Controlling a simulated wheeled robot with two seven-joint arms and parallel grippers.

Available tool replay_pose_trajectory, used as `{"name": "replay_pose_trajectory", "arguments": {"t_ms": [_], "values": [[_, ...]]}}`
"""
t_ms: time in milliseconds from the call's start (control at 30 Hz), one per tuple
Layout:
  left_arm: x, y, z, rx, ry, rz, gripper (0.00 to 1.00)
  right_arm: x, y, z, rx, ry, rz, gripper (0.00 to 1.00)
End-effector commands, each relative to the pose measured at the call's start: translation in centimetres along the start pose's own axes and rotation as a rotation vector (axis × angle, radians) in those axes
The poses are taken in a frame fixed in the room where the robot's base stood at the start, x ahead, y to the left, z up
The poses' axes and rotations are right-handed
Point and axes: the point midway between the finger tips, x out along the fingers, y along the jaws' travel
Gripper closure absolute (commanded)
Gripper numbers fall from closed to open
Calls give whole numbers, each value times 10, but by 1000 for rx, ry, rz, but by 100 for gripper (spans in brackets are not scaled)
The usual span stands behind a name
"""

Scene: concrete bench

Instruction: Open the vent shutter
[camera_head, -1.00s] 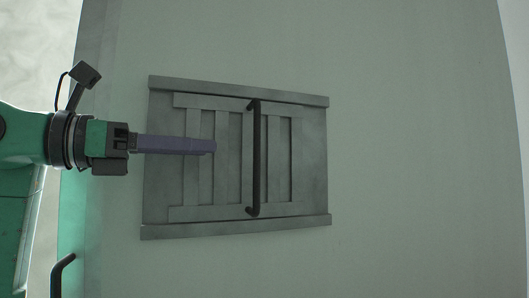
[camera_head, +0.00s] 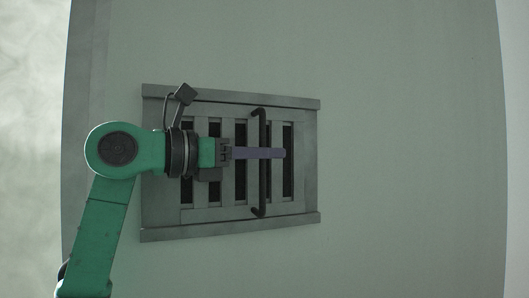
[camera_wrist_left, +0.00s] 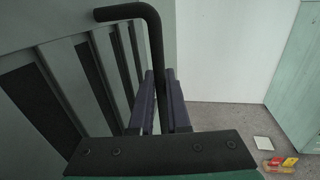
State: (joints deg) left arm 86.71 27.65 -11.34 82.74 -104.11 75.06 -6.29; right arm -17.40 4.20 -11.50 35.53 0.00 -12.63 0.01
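The vent shutter (camera_head: 215,215) is a grey slatted panel with dark slots showing between its slats, set in a grey frame on a pale wall. Its black bar handle (camera_head: 261,190) stands upright on the right half in the head view. My left gripper (camera_head: 284,153) reaches across the handle at mid-height. In the left wrist view the handle (camera_wrist_left: 154,40) runs down between the two purple fingers of the left gripper (camera_wrist_left: 160,85), which sit close on either side of it. The fingers hide the lower handle there. My right gripper is not in view.
The grey frame rails (camera_head: 230,96) border the shutter above and below. The wall (camera_head: 415,150) to the right is bare. In the left wrist view, a small red and yellow object (camera_wrist_left: 280,163) and a pale square (camera_wrist_left: 264,143) lie on the floor.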

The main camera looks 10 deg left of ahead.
Motion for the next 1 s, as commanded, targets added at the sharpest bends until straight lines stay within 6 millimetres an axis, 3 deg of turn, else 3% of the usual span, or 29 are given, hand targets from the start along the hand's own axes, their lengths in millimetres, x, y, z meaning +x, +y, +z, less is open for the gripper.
{"name": "replay_pose_trajectory", "arguments": {"t_ms": [1000], "values": [[-2, 5, 3, -3, -9, 13, 100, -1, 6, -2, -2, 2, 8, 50]]}}
